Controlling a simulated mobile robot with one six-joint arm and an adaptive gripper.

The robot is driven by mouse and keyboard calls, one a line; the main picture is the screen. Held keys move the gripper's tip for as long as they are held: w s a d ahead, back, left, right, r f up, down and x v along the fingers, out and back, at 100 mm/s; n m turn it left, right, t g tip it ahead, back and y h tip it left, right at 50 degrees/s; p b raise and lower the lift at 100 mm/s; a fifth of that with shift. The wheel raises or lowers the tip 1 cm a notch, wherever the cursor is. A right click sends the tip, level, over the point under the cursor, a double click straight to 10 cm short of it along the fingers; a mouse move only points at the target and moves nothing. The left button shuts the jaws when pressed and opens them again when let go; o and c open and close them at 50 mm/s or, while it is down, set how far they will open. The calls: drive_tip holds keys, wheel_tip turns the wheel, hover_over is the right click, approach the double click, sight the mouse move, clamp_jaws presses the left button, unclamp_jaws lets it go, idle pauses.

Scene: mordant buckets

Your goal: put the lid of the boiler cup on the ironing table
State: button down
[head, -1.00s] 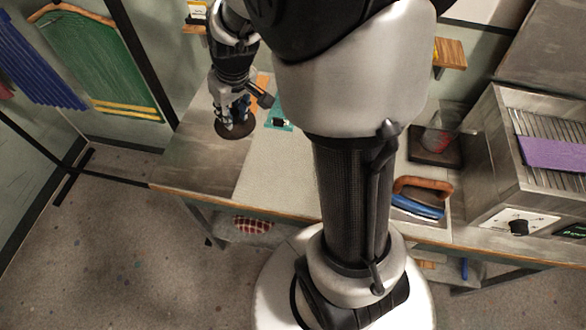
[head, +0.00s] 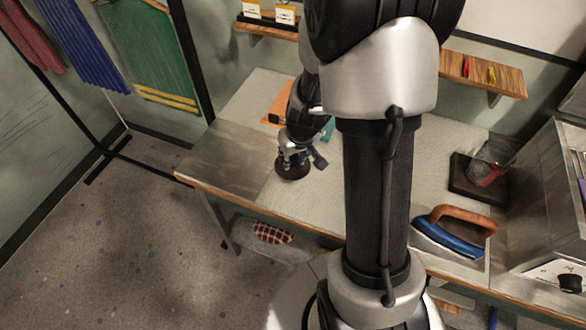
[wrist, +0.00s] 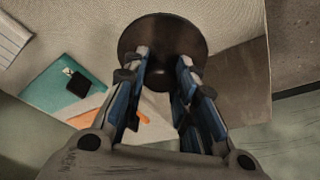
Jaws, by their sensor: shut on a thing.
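My gripper (head: 293,158) is shut on a dark brown round lid (head: 292,170). In the wrist view the fingertips (wrist: 163,62) pinch it near its middle, and the lid (wrist: 150,36) shows as a flat disc. The lid is over the pale cloth top of the ironing table (head: 300,212), near the bare metal part on the left. I cannot tell whether it touches the cloth. A glass vessel with something red in it (head: 487,165) stands on a dark base at the right; I cannot tell if it is the boiler cup.
An iron with a wooden handle (head: 455,232) rests at the table's right front. A metal box appliance (head: 545,190) stands beyond it. A teal and orange item (wrist: 72,92) lies close to the lid. Wall shelves (head: 485,76) are behind. Cloth in front of the lid is clear.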

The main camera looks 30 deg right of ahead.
sight(294, 163)
drive_tip(key=shift+f+b, duration=1.3)
drive_tip(key=shift+f, duration=0.7)
drive_tip(key=shift+f, duration=0.1)
drive_tip(key=c, duration=1.3)
unclamp_jaws()
